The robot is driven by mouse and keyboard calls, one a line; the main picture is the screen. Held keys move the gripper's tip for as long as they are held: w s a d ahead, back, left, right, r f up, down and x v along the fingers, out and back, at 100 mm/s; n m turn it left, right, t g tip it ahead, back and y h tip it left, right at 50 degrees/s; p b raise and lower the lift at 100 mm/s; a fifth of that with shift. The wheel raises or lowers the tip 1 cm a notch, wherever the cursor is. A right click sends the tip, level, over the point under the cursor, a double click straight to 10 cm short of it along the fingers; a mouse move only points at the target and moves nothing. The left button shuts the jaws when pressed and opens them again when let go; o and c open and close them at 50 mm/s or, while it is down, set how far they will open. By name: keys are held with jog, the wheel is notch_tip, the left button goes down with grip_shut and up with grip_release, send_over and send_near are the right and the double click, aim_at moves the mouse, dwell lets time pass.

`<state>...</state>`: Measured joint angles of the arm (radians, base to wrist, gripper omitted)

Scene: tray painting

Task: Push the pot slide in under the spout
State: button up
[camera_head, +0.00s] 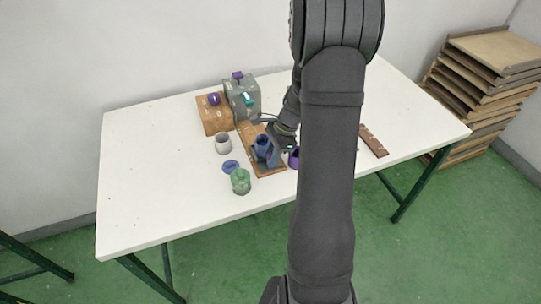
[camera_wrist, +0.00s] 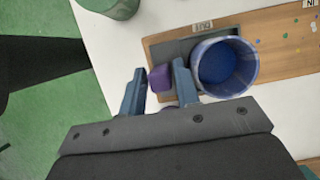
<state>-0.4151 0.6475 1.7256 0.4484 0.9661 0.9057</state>
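The pot (camera_wrist: 225,68), whitish-blue outside with deep blue inside, stands upright on a grey slide plate (camera_wrist: 168,50) in the wrist view. In the head view the blue pot (camera_head: 262,146) is at the near part of the wooden track (camera_head: 268,170). My gripper (camera_wrist: 158,70) has its fingers apart, with a purple block (camera_wrist: 160,78) between them and a visible gap on the left. The right finger is close beside the pot; contact is unclear. In the head view my gripper (camera_head: 275,150) partly covers the pot. The grey dispenser (camera_head: 241,99) stands at the track's far end with a teal spout (camera_head: 249,100).
A grey cup (camera_head: 223,144), blue disc (camera_head: 231,167) and green pot (camera_head: 240,182) stand left of the track. A purple pot (camera_head: 294,160) is partly hidden by my arm. A brown strip (camera_head: 374,141) lies right. The white table's (camera_head: 150,180) left side is clear.

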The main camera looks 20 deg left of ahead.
jog(key=shift+a+f, duration=0.1)
jog(key=shift+f, duration=0.1)
grip_shut()
jog(key=w+a, duration=0.6)
jog(key=shift+w+a, duration=0.4)
grip_release()
jog(key=v, duration=1.7)
jog(key=shift+r, duration=0.25)
